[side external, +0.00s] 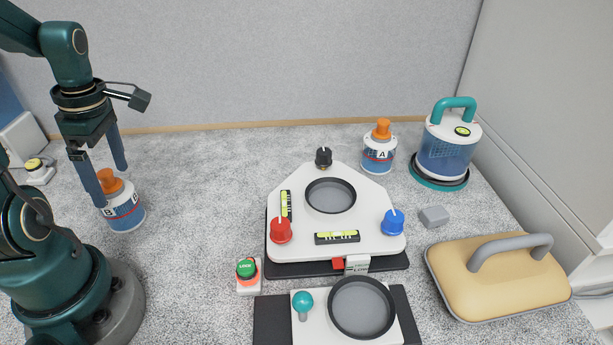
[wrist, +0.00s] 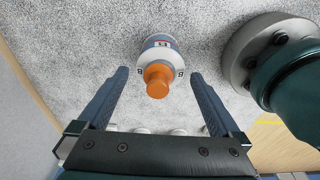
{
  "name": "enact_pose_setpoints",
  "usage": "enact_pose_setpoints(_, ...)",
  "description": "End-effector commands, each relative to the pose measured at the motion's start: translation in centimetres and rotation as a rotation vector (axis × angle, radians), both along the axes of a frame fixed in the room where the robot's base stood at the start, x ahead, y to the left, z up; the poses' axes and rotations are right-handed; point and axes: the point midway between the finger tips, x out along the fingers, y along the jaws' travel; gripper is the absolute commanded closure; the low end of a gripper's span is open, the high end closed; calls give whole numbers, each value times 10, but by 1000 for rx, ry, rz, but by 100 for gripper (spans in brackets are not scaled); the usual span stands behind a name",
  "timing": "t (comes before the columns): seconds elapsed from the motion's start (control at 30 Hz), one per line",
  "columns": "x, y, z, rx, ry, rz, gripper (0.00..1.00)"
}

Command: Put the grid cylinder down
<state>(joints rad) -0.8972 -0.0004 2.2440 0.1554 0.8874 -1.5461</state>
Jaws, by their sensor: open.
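The grid cylinder (side external: 446,153), white-topped with a blue mesh wall and a teal handle, stands upright on a dark, teal-rimmed round base at the back right. It is far from my gripper and out of the wrist view. My gripper (side external: 112,186) is at the left, pointing down, open and empty. Its fingers stand on either side of the orange cap of bottle B (side external: 125,215), which is upright on the grey surface. In the wrist view the bottle (wrist: 160,55) shows between and beyond the fingertips (wrist: 160,75), with no clear contact.
A white plate (side external: 350,235) with a round recess, levels and red, blue and black knobs stands mid-surface. In front are a second round dish (side external: 361,307) and a green button (side external: 247,268). Bottle A (side external: 378,155), a grey block (side external: 434,216) and a yellow handled block (side external: 497,278) are right.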

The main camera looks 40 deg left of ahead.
Motion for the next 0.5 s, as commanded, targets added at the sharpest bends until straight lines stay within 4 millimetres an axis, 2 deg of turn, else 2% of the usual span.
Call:
enact_pose_setpoints(0.17,-4,2,-10,-4,4,16,0)
enact_pose_setpoints(0.5,-7,5,-46,-5,5,13,0)
